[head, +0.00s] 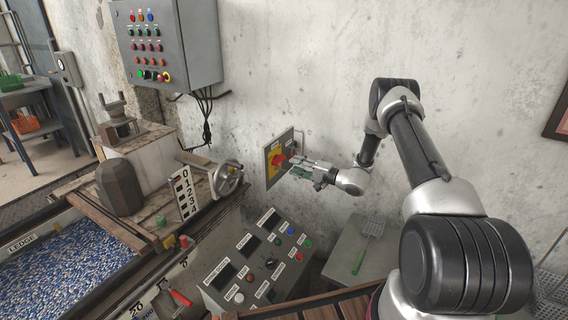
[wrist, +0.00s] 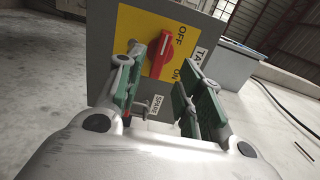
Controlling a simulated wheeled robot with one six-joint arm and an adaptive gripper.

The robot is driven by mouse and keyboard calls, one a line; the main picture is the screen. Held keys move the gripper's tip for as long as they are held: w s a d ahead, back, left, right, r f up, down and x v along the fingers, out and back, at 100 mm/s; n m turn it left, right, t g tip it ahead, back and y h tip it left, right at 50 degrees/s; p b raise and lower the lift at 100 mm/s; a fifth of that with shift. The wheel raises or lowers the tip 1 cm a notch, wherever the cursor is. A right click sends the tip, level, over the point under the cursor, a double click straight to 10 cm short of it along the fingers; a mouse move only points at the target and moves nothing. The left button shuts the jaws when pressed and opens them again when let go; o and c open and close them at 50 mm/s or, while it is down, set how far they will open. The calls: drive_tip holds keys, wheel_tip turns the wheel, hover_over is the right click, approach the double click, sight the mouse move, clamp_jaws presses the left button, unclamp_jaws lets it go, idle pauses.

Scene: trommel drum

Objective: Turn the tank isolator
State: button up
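The tank isolator is a red rotary handle (wrist: 161,54) on a yellow plate (wrist: 130,22) with OFF and ON marks, on a grey box. In the wrist view the handle runs roughly up and down, with OFF and ON to its right; which mark it points to I cannot tell. In the head view the isolator's grey box (head: 268,172) is on the wall, and the red handle (head: 279,159) is partly visible. My gripper (wrist: 163,80) is open and empty, its green-padded fingers on either side of the handle's line, seemingly short of it. In the head view my gripper (head: 300,167) is just right of the box.
A label starting "TA" (wrist: 200,58) is on the box, and a label reading SPARE (wrist: 155,107) is near the left finger. A sloped control console (head: 255,260) stands below the isolator. A handwheel (head: 228,179) is to the left. A button cabinet (head: 165,45) hangs above left.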

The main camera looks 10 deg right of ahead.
sight(282, 161)
drive_tip(key=x, duration=0.6)
drive_tip(key=shift+w+a, duration=0.1)
clamp_jaws()
